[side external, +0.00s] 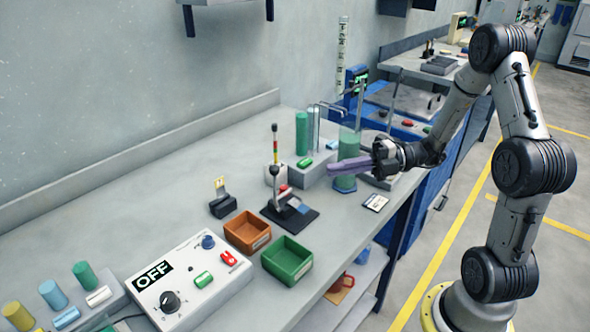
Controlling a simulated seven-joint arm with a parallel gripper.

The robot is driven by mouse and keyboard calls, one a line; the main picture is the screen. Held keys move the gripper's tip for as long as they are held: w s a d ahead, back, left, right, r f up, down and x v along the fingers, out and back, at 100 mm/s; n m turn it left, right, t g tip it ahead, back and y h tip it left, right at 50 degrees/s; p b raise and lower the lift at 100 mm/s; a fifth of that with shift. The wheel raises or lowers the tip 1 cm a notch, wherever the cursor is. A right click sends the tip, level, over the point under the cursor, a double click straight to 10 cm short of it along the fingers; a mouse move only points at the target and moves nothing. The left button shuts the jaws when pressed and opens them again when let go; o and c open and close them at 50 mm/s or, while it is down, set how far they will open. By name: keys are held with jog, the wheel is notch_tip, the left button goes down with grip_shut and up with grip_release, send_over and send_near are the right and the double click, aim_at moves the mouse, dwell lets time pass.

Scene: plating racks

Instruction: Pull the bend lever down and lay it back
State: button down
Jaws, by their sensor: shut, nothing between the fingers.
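An orange bin (247,232) and a green bin (288,262) stand in front of the lever. A control box marked OFF (190,280) is at the front left. A green cylinder (302,133) stands behind. A small black holder (222,206) is left of the lever.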

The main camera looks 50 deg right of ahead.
jog(key=w+a, duration=0.5)
jog(key=w, duration=0.2)
jog(key=shift+w+a+f, duration=0.3)
jog(key=shift+a+f, duration=0.1)
jog(key=shift+w+r, duration=0.1)
jog(key=shift+w, duration=0.65)
